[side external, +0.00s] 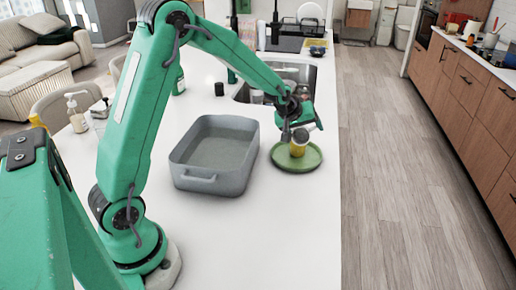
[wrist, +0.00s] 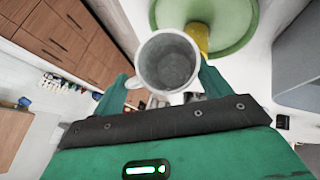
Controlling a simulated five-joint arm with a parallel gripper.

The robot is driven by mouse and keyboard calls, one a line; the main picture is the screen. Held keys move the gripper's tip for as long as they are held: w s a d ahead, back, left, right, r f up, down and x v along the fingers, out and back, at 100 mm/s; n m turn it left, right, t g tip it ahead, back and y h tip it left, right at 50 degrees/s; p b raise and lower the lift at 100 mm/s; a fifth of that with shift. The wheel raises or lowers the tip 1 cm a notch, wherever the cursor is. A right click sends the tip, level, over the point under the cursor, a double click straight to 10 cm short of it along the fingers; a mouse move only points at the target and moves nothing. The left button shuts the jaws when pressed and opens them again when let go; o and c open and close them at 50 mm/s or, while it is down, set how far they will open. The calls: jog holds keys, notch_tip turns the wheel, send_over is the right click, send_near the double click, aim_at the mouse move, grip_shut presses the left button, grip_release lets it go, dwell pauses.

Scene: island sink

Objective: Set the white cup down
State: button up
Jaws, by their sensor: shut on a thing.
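The white cup (wrist: 168,62) is between the fingers of my gripper (wrist: 165,82) in the wrist view, and its open mouth faces the camera. It looks empty inside. My gripper is shut on it. In the side view my gripper (side external: 297,124) is over the green plate (side external: 297,166), and the cup is mostly hidden by the gripper. A yellow cup-like thing (side external: 298,149) stands on the plate, just below the gripper. In the wrist view the yellow thing (wrist: 201,38) shows partly behind the white cup. I cannot tell whether the two touch.
A grey tub (side external: 214,155) stands left of the plate. The sink (side external: 290,75) with a few items is behind. The white counter (side external: 290,225) is clear in front of the plate. Its right edge drops to the floor close to the plate.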

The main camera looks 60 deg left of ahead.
aim_at(304, 127)
jog(key=shift+r, duration=0.65)
jog(key=shift+r, duration=0.1)
notch_tip(304, 127, up, 10)
jog(key=g, duration=0.1)
jog(key=s+a+f+n, duration=0.1)
jog(key=f+n, duration=0.1)
jog(key=n, duration=1.1)
jog(key=s+a+f+n+t, duration=0.1)
jog(key=a+f+n, duration=0.1)
jog(key=n, duration=1.1)
jog(key=shift+f+n, duration=0.3)
jog(key=shift+f, duration=0.35)
